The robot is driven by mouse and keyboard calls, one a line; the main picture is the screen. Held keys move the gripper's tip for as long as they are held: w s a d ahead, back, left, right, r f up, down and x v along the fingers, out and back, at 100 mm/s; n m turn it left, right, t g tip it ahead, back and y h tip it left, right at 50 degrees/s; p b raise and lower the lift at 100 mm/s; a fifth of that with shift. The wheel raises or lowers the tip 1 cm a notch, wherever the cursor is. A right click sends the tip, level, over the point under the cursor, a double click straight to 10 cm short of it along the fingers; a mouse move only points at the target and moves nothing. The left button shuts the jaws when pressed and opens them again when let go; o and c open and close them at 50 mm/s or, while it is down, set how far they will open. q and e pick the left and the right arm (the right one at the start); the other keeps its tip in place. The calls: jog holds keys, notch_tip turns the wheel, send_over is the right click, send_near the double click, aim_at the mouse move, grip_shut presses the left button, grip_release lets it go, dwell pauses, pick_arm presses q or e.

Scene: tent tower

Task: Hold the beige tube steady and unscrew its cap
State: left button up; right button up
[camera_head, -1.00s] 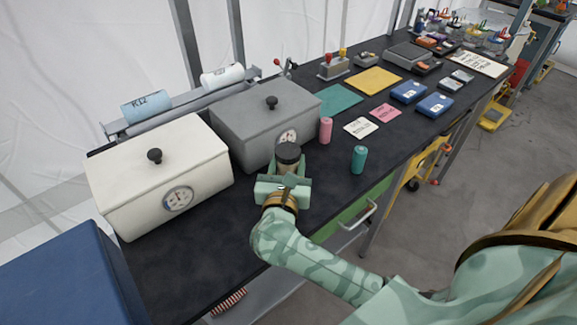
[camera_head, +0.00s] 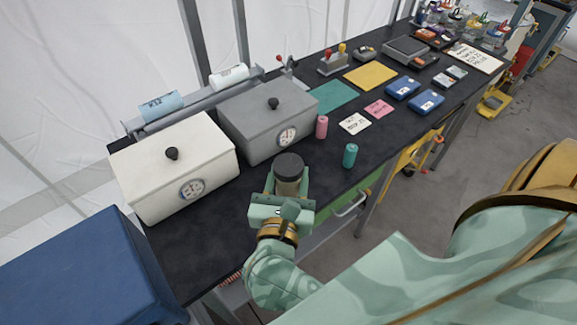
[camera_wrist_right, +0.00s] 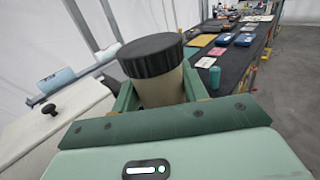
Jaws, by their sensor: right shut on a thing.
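The beige tube (camera_head: 287,188) with its dark ridged cap (camera_head: 289,165) stands upright between the fingers of my right gripper (camera_head: 287,186). The gripper is shut on the tube's body below the cap. In the right wrist view the tube (camera_wrist_right: 161,92) shows between the green fingers, and the black cap (camera_wrist_right: 150,54) sits on its top. The tube's lower end is hidden by the gripper, so I cannot tell if it touches the bench. My left gripper is not in view.
A grey box (camera_head: 243,138) and a white box (camera_head: 150,190), both with dials, stand to the left on the black bench (camera_head: 205,240). A pink tube (camera_head: 321,127) and a teal tube (camera_head: 350,156) stand to the right. The bench's near edge runs beside my right arm.

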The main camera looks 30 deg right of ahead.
jog(key=o, duration=0.4)
jog(key=c, duration=0.7)
jog(key=shift+c, duration=0.2)
